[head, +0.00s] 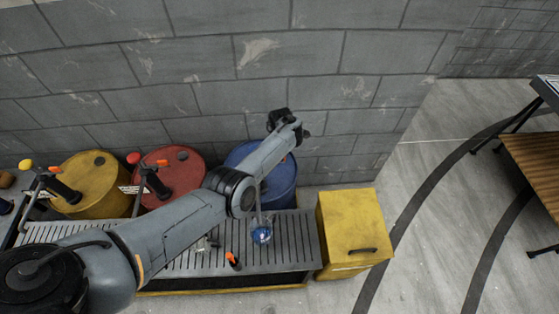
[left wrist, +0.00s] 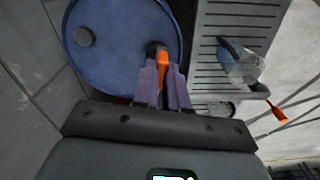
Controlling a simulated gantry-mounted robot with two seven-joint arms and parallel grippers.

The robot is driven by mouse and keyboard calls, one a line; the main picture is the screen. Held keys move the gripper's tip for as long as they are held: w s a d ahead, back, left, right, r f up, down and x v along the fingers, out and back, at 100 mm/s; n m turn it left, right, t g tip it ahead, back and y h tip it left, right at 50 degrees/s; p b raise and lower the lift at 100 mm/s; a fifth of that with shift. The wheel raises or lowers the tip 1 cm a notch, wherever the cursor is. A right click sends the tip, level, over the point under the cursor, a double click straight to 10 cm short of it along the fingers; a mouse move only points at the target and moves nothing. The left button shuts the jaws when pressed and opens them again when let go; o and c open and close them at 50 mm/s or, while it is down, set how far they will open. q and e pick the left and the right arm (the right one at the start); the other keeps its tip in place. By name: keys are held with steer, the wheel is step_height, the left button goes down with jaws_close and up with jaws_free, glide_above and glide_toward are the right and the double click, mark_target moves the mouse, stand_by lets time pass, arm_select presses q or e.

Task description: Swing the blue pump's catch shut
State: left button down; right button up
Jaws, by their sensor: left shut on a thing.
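The blue drum (head: 281,187) stands against the wall in the head view, partly covered by my left arm. Its round top (left wrist: 115,30) fills the upper left of the left wrist view. A dark pump part (left wrist: 154,48) sits at the drum's right edge there, with an orange catch (left wrist: 164,62) on it. My left gripper (left wrist: 161,76) has its purple fingers at the catch, closed on it from both sides. My right gripper is in neither view.
A slatted metal grate (head: 185,262) runs before the drums. A clear vessel (head: 261,236) with blue stands on it. Yellow (head: 95,180) and red (head: 182,180) drums with pumps stand left of the blue one. A yellow cabinet (head: 350,222) stands at the grate's right end.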

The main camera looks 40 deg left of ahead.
arm_select(q)
steer(key=shift+w+a+n+b, duration=0.2)
steer(key=shift+n+b, duration=0.3)
steer(key=shift+n, duration=0.1)
steer(key=shift+w+a+n+b, duration=0.2)
steer(key=shift+n+b, duration=0.25)
steer(key=shift+n, duration=0.15)
steer(key=c, duration=1.2)
jaws_free()
steer(key=shift+o, duration=0.2)
step_height(320, 180, up, 11)
steer(key=p, duration=0.3)
steer(key=shift+f, duration=0.15)
